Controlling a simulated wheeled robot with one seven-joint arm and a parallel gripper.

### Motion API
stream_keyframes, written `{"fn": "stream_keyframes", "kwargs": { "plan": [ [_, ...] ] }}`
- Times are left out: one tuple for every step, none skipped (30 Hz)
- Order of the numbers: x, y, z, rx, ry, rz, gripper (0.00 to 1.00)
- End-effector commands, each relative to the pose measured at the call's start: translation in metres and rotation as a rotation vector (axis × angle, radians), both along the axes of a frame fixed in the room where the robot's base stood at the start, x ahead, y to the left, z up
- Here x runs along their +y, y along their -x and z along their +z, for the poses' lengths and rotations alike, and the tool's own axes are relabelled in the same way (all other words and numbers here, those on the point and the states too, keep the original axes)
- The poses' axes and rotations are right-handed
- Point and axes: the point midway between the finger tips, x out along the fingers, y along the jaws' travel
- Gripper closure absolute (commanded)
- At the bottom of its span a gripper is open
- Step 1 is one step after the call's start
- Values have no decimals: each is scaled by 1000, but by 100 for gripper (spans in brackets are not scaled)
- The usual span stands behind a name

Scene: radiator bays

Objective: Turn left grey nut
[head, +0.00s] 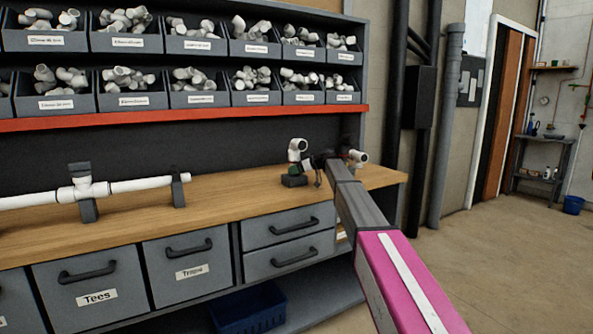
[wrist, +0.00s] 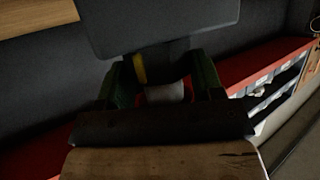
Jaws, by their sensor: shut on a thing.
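A white pipe fitting stands at the right end of the wooden bench. Its left elbow (head: 297,150) rises above a dark holder block (head: 294,180), and a second white end (head: 358,157) shows to the right. My gripper (head: 318,161) is between these two ends, close beside the left one. In the wrist view my gripper (wrist: 165,88) has its green-sided fingers shut on a pale grey part (wrist: 167,93). This part is mostly hidden and dim, so I cannot tell for sure that it is the left grey nut. No nut shows clearly in the head view.
A white pipe with a tee (head: 84,188) rests in dark holders at the left of the bench (head: 228,182). Bins of fittings (head: 130,100) line the shelves above a red edge strip (head: 190,115). Drawers are below, with a blue crate (head: 248,308) underneath. Open floor lies to the right.

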Motion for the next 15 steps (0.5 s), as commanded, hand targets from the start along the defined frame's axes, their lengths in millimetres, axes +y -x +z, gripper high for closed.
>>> {"fn": "stream_keyframes", "kwargs": {
  "plan": [
    [-1, -5, 0, 1, 0, 44, 63],
    [-1, -6, 0, 0, 0, 73, 63],
    [-1, -6, 0, 0, 1, 110, 63],
    [-1, -7, 0, 0, 0, 139, 63],
    [-2, -8, 0, 0, 0, 166, 63],
    [-2, -8, 0, -1, 2, 204, 63],
    [-2, -9, 0, 0, 1, 230, 63],
    [-2, -9, 0, 0, 1, 258, 63],
    [-2, -9, 1, 0, 1, 292, 63],
    [-2, -9, 0, 0, 1, 318, 63],
    [-1, -10, 0, -1, 1, 343, 63],
    [-1, -10, 0, -1, 2, 375, 63],
    [-1, -10, 0, -1, 3, 398, 63],
    [-1, -10, 0, -1, 2, 419, 63],
    [-1, -11, 0, 0, 2, 447, 63]
  ]
}}
